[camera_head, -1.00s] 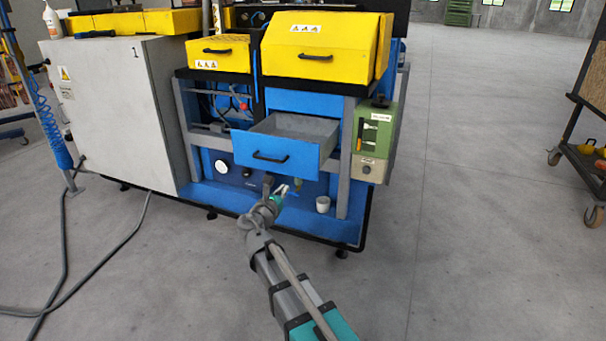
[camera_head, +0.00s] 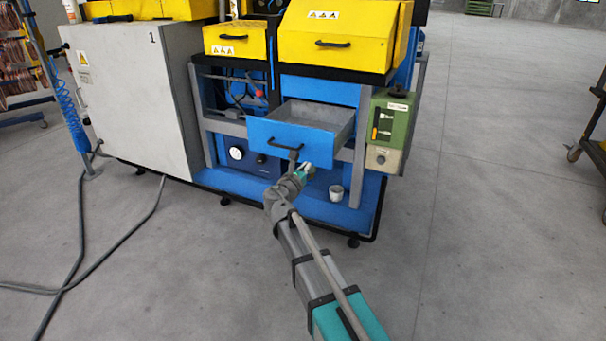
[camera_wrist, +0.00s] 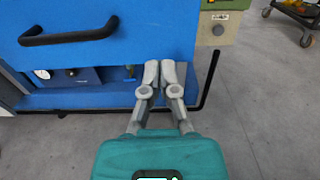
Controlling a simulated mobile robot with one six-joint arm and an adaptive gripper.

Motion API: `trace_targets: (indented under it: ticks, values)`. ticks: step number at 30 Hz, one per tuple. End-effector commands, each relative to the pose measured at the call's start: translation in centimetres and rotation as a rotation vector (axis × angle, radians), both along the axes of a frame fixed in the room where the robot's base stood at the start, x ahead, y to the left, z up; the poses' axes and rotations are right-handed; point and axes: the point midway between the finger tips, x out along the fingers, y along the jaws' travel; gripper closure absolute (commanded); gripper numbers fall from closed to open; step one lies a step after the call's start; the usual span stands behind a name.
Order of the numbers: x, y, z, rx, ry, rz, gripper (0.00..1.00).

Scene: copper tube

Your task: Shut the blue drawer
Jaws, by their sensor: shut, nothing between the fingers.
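The blue drawer (camera_head: 287,140) stands pulled out of the machine, with its grey inside showing from above. Its black handle (camera_head: 285,146) runs across the front panel. In the wrist view the drawer front (camera_wrist: 150,35) fills the upper left, with the handle (camera_wrist: 68,32) at the left. My gripper (camera_head: 306,169) is just in front of and below the right part of the drawer front. In the wrist view my gripper (camera_wrist: 159,72) has its fingertips together with nothing between them, at the drawer's lower right edge. I cannot tell whether they touch the panel.
Yellow boxes (camera_head: 334,38) sit above the drawer. A green device (camera_head: 391,122) hangs to the right of it. A white cup (camera_head: 336,193) stands on the blue base below. A grey cabinet (camera_head: 130,100) is at left.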

Motion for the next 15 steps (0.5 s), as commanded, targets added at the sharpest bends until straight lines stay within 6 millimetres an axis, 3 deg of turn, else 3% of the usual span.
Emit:
trace_targets:
  ticks: [6,15]
  values:
    - [3.5,-1.1,0.0,0.000,0.000,-0.001,1.00]
    - [6.6,-2.3,0.0,0.000,0.000,0.000,1.00]
